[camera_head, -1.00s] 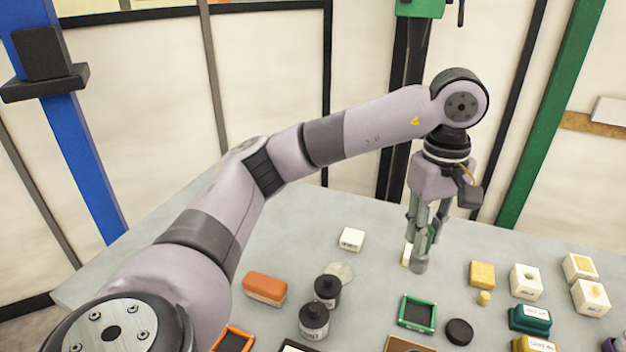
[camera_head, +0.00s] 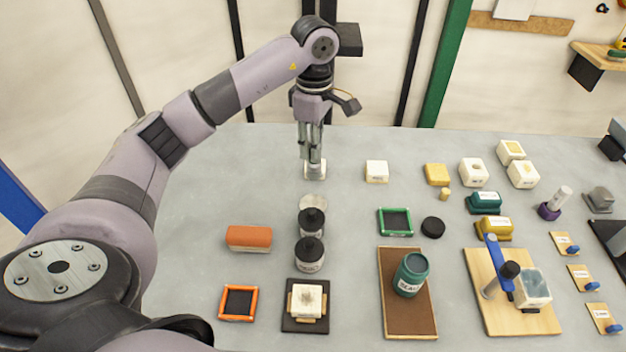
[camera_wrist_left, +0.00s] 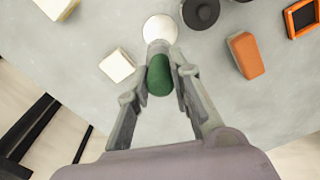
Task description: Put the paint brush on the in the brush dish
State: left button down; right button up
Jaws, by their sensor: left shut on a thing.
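My left gripper (camera_head: 314,172) is shut on the paint brush (camera_wrist_left: 160,76), whose dark green handle shows between the fingers in the left wrist view. A pale end of it sticks out past the fingertips; in the head view the fingers hide it. The pale round brush dish (camera_head: 313,203) lies on the table just in front of the gripper, beside a black-lidded jar. The dish also shows in the left wrist view (camera_wrist_left: 160,27), beyond the fingertips, partly overlapped by the brush's pale end. I cannot tell whether they touch. My right gripper is not in view.
Two black-lidded jars (camera_head: 310,254) stand in front of the dish. An orange sponge (camera_head: 249,238) lies left. The table is clear left of the gripper.

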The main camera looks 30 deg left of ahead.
aim_at(313, 168)
pick_arm(q)
notch_tip(313, 168, down, 5)
jog(key=shift+s+a+f+p, duration=0.1)
jog(key=shift+s+p, duration=0.05)
jog(key=shift+p, duration=0.4)
jog(key=shift+f, duration=0.6)
notch_tip(313, 168, down, 4)
jog(key=shift+r+p, duration=0.1)
jog(key=shift+p, duration=0.5)
jog(key=shift+f, duration=0.25)
jog(key=c, duration=1.4)
grip_release()
jog(key=shift+c, duration=0.2)
jog(key=shift+r, duration=0.1)
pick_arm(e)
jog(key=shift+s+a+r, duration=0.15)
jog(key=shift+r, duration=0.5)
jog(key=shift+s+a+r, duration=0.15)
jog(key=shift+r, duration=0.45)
